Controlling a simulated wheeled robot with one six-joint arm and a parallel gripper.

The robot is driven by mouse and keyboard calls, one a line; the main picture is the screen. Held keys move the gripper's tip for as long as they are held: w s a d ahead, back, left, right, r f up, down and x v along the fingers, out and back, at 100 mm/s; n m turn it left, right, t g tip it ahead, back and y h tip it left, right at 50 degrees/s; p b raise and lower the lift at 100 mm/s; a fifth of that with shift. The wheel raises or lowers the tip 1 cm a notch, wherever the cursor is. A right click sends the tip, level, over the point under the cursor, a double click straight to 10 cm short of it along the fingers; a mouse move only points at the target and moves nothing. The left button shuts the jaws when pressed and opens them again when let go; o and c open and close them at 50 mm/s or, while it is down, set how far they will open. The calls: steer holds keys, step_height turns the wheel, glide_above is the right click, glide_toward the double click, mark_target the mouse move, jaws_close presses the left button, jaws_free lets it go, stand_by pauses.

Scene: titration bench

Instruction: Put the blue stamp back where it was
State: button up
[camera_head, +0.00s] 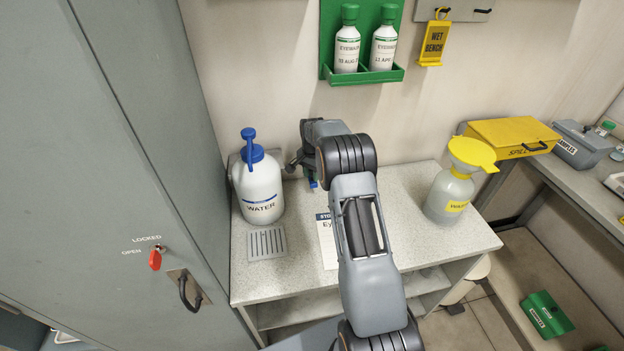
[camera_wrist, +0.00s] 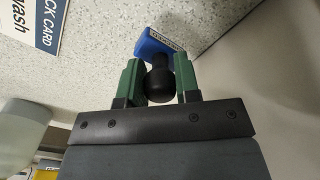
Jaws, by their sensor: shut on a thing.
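The blue stamp (camera_wrist: 152,43) has a blue block with a white label and a round black knob. In the wrist view my gripper (camera_wrist: 158,78) has its green fingers on either side of the black knob, shut on it. In the head view my gripper (camera_head: 307,166) is over the back of the speckled bench, near the wall. A small bit of the blue stamp (camera_head: 313,183) shows below it. Whether the stamp touches the bench top is hard to tell. A white stock card headed Eyewash (camera_head: 326,243) lies on the bench, partly behind my arm.
A white water bottle (camera_head: 262,192) with a blue pump stands left of my gripper, behind a grey drain grate (camera_head: 266,244). A waste bottle with a yellow funnel (camera_head: 450,193) stands at the bench's right. Eyewash bottles (camera_head: 347,48) hang on the wall above. A tall grey cabinet (camera_head: 130,130) borders the left.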

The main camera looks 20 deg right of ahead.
steer(key=shift+w+f, duration=0.2)
steer(key=shift+f, duration=0.1)
steer(key=shift+f+p, duration=0.45)
steer(key=shift+f, duration=1.1)
steer(key=shift+f, duration=0.15)
steer(key=shift+f, duration=0.1)
steer(key=o, duration=0.8)
